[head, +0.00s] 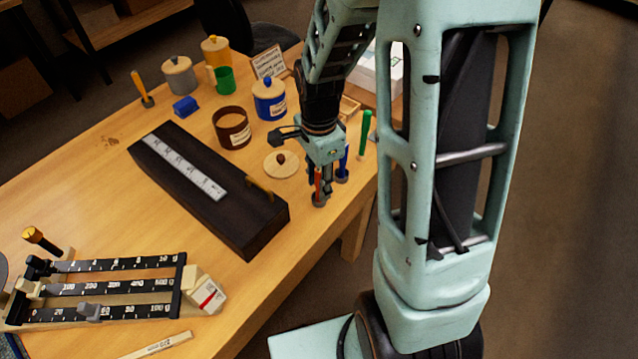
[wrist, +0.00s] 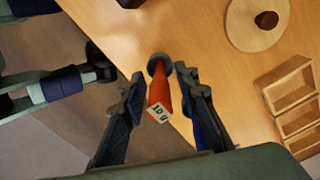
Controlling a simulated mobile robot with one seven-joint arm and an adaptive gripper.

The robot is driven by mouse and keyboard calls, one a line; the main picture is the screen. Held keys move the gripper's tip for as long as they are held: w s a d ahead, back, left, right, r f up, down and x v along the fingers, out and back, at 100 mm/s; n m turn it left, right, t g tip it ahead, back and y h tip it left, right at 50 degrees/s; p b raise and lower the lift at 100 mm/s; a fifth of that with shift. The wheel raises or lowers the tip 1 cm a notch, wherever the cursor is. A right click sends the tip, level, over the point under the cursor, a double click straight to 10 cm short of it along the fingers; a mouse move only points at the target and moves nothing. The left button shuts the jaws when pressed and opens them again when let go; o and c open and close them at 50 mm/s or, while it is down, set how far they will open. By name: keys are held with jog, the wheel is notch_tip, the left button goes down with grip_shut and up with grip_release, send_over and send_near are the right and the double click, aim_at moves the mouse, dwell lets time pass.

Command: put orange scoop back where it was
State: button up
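The orange scoop (head: 317,184) is upright near the right edge of the bench, its grey cup end down. In the wrist view the orange scoop (wrist: 161,94) carries a "10 g" tag on its handle end. My gripper (head: 323,183) points down over it. In the wrist view my gripper (wrist: 160,78) has its fingers on either side of the handle, with small gaps showing, so it looks open around the scoop. Whether the cup touches the bench is hard to tell.
A blue scoop (head: 343,165) and green scoop (head: 365,132) stand close by to the right. A round wooden lid (head: 282,165) lies to the left, before a brown jar (head: 231,128) and blue canister (head: 269,99). A long dark box (head: 235,218) lies further left. An amber-handled scoop (head: 142,88) stands far left.

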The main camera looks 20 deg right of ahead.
notch_tip(320, 180, up, 11)
jog(key=shift+p, duration=0.5)
